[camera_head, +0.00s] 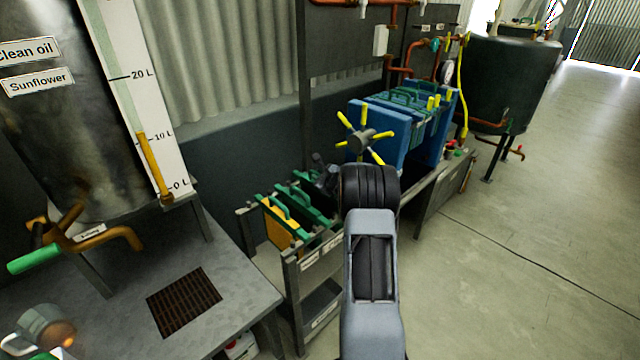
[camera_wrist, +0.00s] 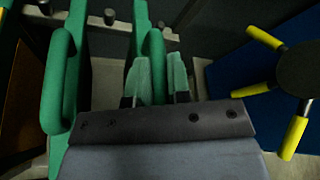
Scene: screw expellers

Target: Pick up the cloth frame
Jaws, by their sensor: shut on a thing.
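Several cloth frames with green bars and handles stand side by side in a grey metal rack (camera_head: 290,262). The nearest frame (camera_head: 280,222) shows a yellow-orange face. My gripper (camera_head: 322,180) is at the far end of this row, partly hidden behind my wrist. In the wrist view my gripper (camera_wrist: 161,78) has its two pale green fingers on either side of a green handle (camera_wrist: 154,46), and it is shut on this cloth frame's handle. Another green handle (camera_wrist: 58,80) lies to the left, apart from the fingers. The lower part of the held frame is hidden.
A blue filter press (camera_head: 385,125) with a yellow-spoked handwheel (camera_head: 362,138) stands just beyond my gripper; its spokes (camera_wrist: 296,138) are close on the right in the wrist view. A bench (camera_head: 120,290) and oil tank (camera_head: 50,130) are at left. The floor at right is open.

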